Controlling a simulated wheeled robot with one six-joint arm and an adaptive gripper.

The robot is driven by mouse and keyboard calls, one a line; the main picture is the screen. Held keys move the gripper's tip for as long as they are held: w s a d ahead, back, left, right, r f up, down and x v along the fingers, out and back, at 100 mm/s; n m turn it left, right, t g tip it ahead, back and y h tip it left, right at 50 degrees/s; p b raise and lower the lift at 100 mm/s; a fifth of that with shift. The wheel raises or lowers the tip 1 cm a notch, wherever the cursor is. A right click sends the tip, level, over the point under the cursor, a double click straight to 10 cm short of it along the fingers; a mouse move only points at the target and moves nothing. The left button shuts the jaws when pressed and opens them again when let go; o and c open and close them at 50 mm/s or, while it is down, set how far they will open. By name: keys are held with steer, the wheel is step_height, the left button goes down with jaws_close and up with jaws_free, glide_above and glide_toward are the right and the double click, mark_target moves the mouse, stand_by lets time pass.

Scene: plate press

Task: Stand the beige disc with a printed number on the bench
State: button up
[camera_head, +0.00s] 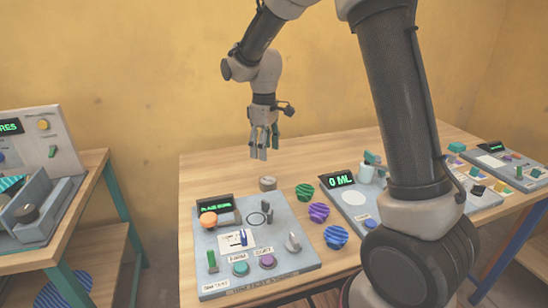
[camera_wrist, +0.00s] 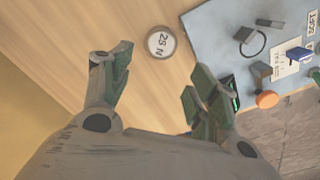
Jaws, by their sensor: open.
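The beige disc (camera_head: 267,184) with a printed number lies on the wooden bench (camera_head: 225,171), just behind the grey panel with a green display. In the wrist view the disc (camera_wrist: 161,43) shows a pale top marked "25 N" inside a darker rim. My gripper (camera_head: 262,148) hangs above the bench, pointing down, higher than the disc and apart from it. In the wrist view my gripper (camera_wrist: 160,85) has its green-padded fingers spread wide with nothing between them. The disc appears beyond the fingertips, between the two sides.
The grey panel (camera_head: 220,275) carries buttons, an orange knob and a black ring. Striped green (camera_head: 305,191) and purple (camera_head: 319,212) pieces stand to its right. Another panel (camera_head: 353,191) reads "0 ML". A side table (camera_head: 93,165) stands at left. The bench's back left is clear.

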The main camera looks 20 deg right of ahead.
steer(key=s+d+r+m+t, duration=0.1)
steer(key=s+d+r+m, duration=0.2)
steer(key=s+d+r, duration=0.5)
steer(key=s+d+r+m+t, duration=0.2)
steer(key=s+d+r+m, duration=0.3)
steer(key=s, duration=0.6)
steer(key=s+d+m+t, duration=0.1)
steer(key=s+d, duration=0.1)
steer(key=s, duration=0.8)
steer(key=shift+s+d, duration=0.15)
steer(key=shift+d, duration=0.1)
